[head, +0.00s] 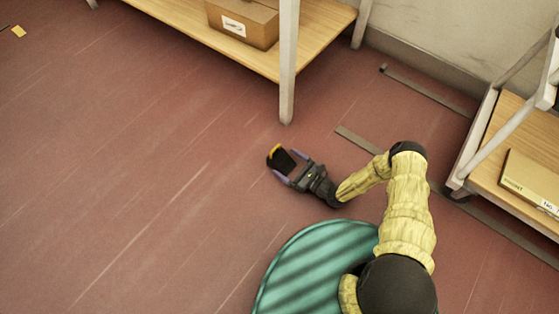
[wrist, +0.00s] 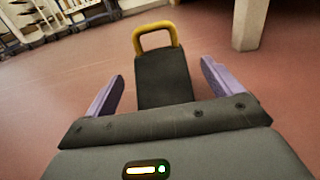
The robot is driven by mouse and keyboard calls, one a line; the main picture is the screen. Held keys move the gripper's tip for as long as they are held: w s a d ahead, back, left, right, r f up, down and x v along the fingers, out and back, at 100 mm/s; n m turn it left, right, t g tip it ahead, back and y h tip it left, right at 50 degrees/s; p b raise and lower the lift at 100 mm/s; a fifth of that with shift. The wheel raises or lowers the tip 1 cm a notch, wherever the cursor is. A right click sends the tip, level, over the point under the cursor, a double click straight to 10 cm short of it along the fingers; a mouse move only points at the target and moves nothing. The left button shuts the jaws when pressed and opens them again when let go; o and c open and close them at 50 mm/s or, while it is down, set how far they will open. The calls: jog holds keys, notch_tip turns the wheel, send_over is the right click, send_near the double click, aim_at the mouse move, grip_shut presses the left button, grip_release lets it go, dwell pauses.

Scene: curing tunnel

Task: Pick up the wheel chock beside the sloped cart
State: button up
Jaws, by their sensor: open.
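The wheel chock (head: 279,160) is a black wedge with a yellow handle, lying on the red floor near the shelf leg. In the wrist view the chock (wrist: 163,80) sits between my fingers, with its yellow loop handle at the far end. My gripper (head: 288,169) is open, with purple fingers on either side of the chock. In the wrist view my gripper (wrist: 160,88) shows a gap between each finger and the chock. The chock's near end is hidden behind the gripper body. The cart (head: 510,130) with a sloped wooden deck stands at the right.
A wooden shelf (head: 170,12) on pale legs holds a cardboard box (head: 243,22); one shelf leg (head: 288,75) stands just beyond the chock. Grey strips (head: 358,139) lie on the floor at right.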

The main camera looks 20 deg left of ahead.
aim_at(281, 159)
jog(key=b+x, duration=0.2)
jog(key=x, duration=0.1)
jog(key=shift+w+a+f, duration=0.1)
jog(key=shift+a+f, duration=0.1)
jog(key=shift+a, duration=0.1)
jog(key=shift+w+a+r, duration=0.15)
jog(key=shift+a, duration=0.15)
jog(key=c, duration=1.3)
notch_tip(281, 159, up, 10)
jog(key=p, duration=0.7)
jog(key=shift+r+p, duration=0.1)
jog(key=shift+p, duration=0.2)
